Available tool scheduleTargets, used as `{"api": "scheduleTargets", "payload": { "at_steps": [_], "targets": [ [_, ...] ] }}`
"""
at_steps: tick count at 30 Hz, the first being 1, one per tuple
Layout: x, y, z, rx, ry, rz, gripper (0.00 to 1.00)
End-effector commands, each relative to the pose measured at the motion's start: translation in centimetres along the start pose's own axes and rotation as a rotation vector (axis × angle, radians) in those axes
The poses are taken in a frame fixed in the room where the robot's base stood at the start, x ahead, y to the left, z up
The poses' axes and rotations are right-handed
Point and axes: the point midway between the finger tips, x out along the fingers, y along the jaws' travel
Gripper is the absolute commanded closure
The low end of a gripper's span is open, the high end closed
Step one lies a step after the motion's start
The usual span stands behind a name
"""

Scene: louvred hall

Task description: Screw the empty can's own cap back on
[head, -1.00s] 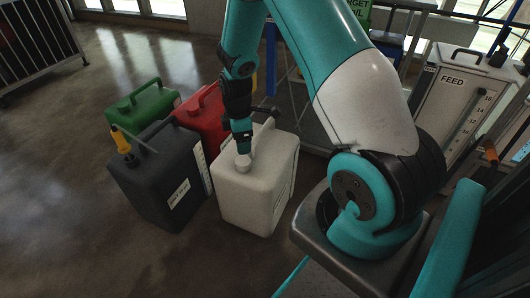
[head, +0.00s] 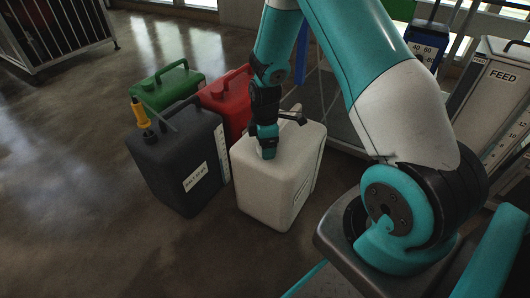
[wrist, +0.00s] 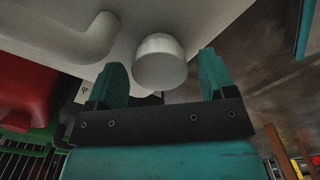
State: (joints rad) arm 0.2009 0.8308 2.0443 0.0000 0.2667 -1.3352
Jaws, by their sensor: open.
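A white can (head: 272,185) stands upright on the floor in the head view, with a handle on top. My gripper (head: 267,153) is at the near left part of its top. In the wrist view a round white cap (wrist: 159,62) shows at the can's top (wrist: 60,22). My gripper (wrist: 162,80) is open there, with one finger on each side of the cap and visible gaps. In the head view the gripper hides the cap. I cannot tell how firmly the cap sits, or whether this can is empty.
A dark can (head: 180,170) with a yellow spout (head: 140,113) stands close left of the white can. A red can (head: 226,102) and a green can (head: 165,88) stand behind. A FEED bin (head: 490,95) is at right. Floor at left is clear.

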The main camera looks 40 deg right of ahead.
Motion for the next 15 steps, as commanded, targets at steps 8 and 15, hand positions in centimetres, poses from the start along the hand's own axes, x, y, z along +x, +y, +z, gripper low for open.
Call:
{"api": "scheduleTargets", "payload": {
  "at_steps": [8,15],
  "targets": [
    [1.06,0.01,0.02,0.000,0.000,0.000,0.23],
    [0.95,0.00,0.02,0.000,0.000,0.000,0.23]
  ]
}}
